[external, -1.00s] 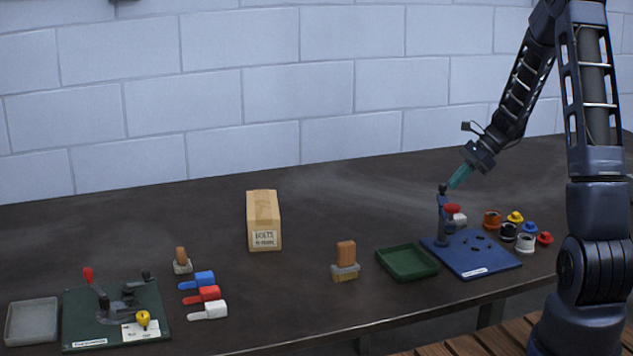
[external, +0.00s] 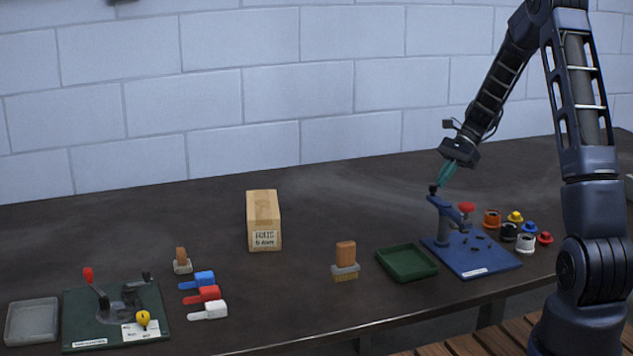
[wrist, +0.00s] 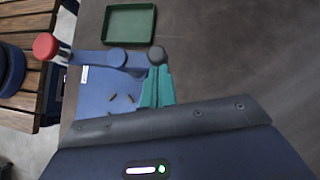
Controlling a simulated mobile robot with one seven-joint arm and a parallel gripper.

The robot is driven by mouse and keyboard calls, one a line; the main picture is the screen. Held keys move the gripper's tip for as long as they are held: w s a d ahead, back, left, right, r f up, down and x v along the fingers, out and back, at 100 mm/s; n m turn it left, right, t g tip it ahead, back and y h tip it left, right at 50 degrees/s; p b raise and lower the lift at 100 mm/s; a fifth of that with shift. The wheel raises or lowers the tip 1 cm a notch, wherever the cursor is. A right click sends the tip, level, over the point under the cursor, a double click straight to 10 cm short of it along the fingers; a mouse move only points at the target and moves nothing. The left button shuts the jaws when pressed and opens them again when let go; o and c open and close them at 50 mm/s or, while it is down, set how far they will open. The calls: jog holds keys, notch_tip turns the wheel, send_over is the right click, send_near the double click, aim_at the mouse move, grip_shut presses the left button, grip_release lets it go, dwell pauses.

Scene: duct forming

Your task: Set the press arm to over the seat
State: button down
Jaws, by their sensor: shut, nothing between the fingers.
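The blue press stands at the left of the blue board (external: 495,262). Its press arm (external: 453,213) is a blue bar with a red knob (external: 466,207) at one end and a dark knob (external: 434,189) at the other. In the wrist view the press arm (wrist: 88,57) runs left from the dark knob (wrist: 157,55) to the red knob (wrist: 45,46). My gripper (external: 443,183) has teal fingers, shut and empty. The fingertips appear to be at the dark knob; contact is unclear. I cannot make out the seat.
A green tray (external: 436,274) lies left of the board. Several coloured caps (external: 525,242) stand at its right. A brush (external: 345,258), a cardboard box (external: 263,222), coloured clips (external: 205,295) and a dark green fixture board (external: 85,325) lie further left. The back table is clear.

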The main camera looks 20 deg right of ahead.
jog(key=s+a+n+g+h, duration=0.1)
jog(key=a+n+g+h, duration=0.5)
jog(key=a+n, duration=0.3)
jog(key=shift+s+a+n+h, duration=0.15)
jog(key=shift+a+n+h, duration=0.4)
jog(key=shift+n, duration=1.65)
jog(key=shift+d, duration=0.15)
jog(key=w+f+v, duration=0.2)
jog(key=v, duration=1.1)
jog(key=shift+d, duration=0.25)
jog(key=shift+f, duration=0.1)
